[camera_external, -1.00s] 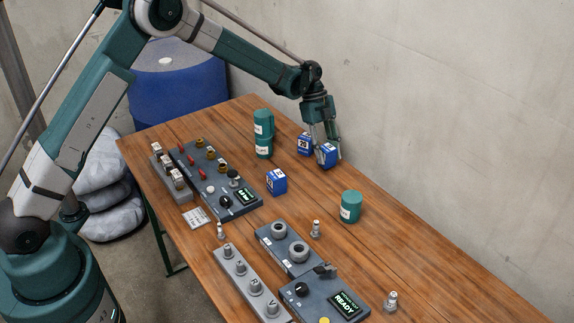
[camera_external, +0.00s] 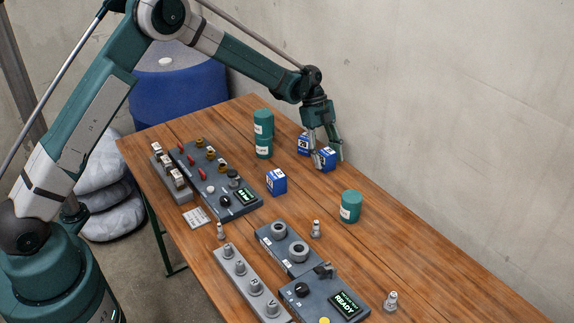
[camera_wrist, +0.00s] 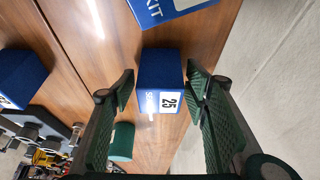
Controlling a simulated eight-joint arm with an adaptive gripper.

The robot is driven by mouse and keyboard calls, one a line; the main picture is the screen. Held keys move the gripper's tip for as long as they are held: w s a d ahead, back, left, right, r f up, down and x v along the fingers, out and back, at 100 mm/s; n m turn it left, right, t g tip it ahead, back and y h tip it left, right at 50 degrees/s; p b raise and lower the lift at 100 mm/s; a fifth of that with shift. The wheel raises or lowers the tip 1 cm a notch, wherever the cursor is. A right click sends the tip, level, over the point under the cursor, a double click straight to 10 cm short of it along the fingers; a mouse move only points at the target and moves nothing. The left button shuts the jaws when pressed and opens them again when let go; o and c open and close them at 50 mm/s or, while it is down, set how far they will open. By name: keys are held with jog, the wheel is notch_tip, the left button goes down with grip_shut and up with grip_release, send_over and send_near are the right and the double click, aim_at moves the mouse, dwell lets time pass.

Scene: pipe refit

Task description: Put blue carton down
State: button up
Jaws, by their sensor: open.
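A blue carton (camera_external: 327,159) with a white label stands on the wooden table near its back right edge. It also shows in the wrist view (camera_wrist: 160,72), between my fingers, with the number 25 on its label. My gripper (camera_external: 327,158) is above and around this carton. In the wrist view my gripper (camera_wrist: 160,95) is open, with a gap between the carton and the fingers on each side. A second blue carton (camera_external: 304,144) stands just behind, and a third blue carton (camera_external: 277,182) stands nearer the middle of the table.
Stacked green canisters (camera_external: 263,135) stand left of my gripper, and a single green canister (camera_external: 351,207) stands in front. Control panels (camera_external: 212,180) and a grey peg strip (camera_external: 248,283) fill the table's left and front. A concrete wall (camera_external: 450,110) rises close behind.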

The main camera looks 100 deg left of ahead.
jog(key=shift+r, duration=0.1)
jog(key=p+v, duration=0.1)
jog(key=v, duration=1.1)
dwell(0.6)
jog(key=shift+w+d+r, duration=0.1)
dwell(0.3)
